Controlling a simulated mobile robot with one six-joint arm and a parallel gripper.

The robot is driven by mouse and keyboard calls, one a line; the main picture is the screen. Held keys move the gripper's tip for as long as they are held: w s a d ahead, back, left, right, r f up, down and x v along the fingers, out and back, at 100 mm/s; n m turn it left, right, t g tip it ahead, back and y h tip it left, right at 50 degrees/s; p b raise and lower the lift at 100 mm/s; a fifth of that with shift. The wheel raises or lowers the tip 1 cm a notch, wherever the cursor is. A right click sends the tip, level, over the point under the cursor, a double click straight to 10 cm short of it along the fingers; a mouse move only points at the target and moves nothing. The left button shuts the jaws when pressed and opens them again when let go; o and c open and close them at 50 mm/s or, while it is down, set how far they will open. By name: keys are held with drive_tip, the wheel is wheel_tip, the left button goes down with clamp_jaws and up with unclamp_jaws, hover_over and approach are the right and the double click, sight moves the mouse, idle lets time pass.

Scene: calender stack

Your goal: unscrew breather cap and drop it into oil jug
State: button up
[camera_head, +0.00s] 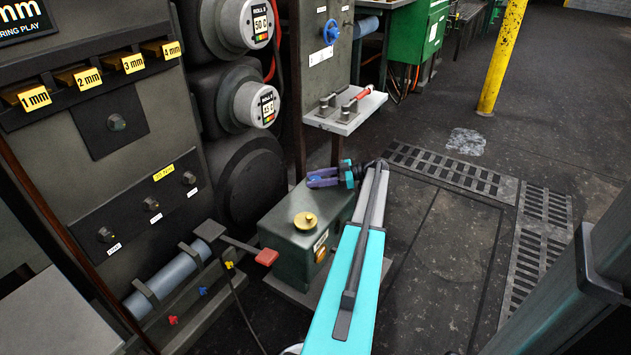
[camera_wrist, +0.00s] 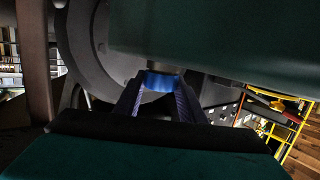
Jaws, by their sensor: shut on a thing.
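My gripper (camera_head: 314,179) is at the back of the dark green gearbox (camera_head: 283,240) in the head view, its purple fingers pointing left. In the wrist view its two fingers (camera_wrist: 160,95) are shut on a short, round blue thing (camera_wrist: 162,80) that looks like a cap. I cannot tell whether this is the breather cap, or whether it is attached or free. A brass-yellow round cap (camera_head: 305,221) sits on top of the gearbox, nearer than my gripper and apart from it. I cannot make out an oil jug in either view.
A small shelf (camera_head: 345,121) with tools stands just behind my gripper. Large rolls (camera_head: 245,180) are to its left. A lever with a red handle (camera_head: 266,257) is at the gearbox's left. Open floor (camera_head: 440,240) with grates and a yellow post (camera_head: 503,55) lies to the right.

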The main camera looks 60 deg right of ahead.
drive_tip(key=b, duration=0.4)
drive_tip(key=shift+w, duration=0.1)
idle(0.8)
drive_tip(key=shift+f+n+g+y+b, duration=0.1)
drive_tip(key=shift+n+g+y+b, duration=0.4)
drive_tip(key=shift+b, duration=1.65)
